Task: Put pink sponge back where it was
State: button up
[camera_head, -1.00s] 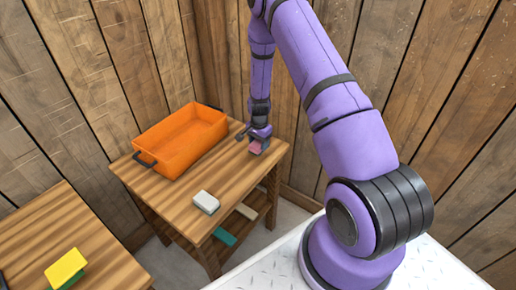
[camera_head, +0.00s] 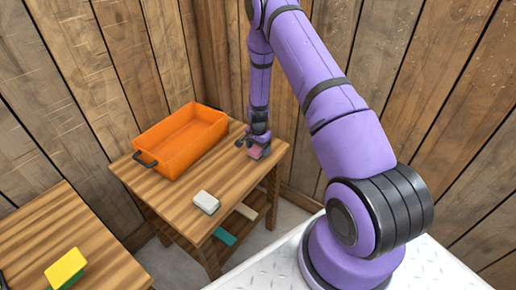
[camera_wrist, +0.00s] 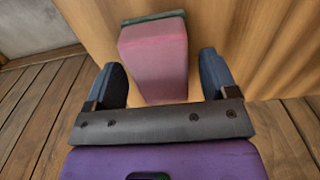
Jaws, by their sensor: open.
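The pink sponge (camera_wrist: 155,60) has a thin dark green layer at its far end in the wrist view. It is on the wooden table (camera_head: 180,208), near the right corner, where the head view shows it (camera_head: 255,153) partly covered by my gripper. My gripper (camera_wrist: 163,85) is open, with one dark finger on each side of the sponge's near end and gaps between the fingers and the sponge. In the head view my gripper (camera_head: 252,146) points down at the table's right corner.
An orange crate (camera_head: 150,157) with dark handles stands on the same table, left of my gripper. A white-grey sponge (camera_head: 206,202) lies near the front edge. A teal item (camera_head: 224,237) and a beige item (camera_head: 246,211) lie below. A yellow-green sponge (camera_head: 66,268) is on another table.

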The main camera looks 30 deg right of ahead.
notch_tip(320, 180, up, 12)
notch_tip(320, 180, up, 17)
jog(key=n+t, duration=0.1)
jog(key=n, duration=0.2)
send_over(258, 148)
jog(key=s+a, duration=0.2)
jog(key=a, duration=0.3)
jog(key=s+a+r+n+t, duration=0.1)
jog(key=s+a+r+n, duration=0.1)
jog(key=s+r, duration=0.35)
jog(key=s+a+r+n+t, duration=0.1)
jog(key=s+a+r+n, duration=0.15)
jog(key=r, duration=0.55)
jog(key=s+a+r+n, duration=0.1)
jog(key=s+r+n, duration=0.1)
jog(key=s, duration=0.6)
jog(key=s+a+r+n+t, duration=0.1)
jog(key=s+a+r+n, duration=0.1)
jog(key=s+r, duration=0.3)
jog(key=s+a+r+n+t, duration=0.1)
jog(key=s+r, duration=0.3)
jog(key=s, duration=0.7)
jog(key=shift+a+n, duration=0.75)
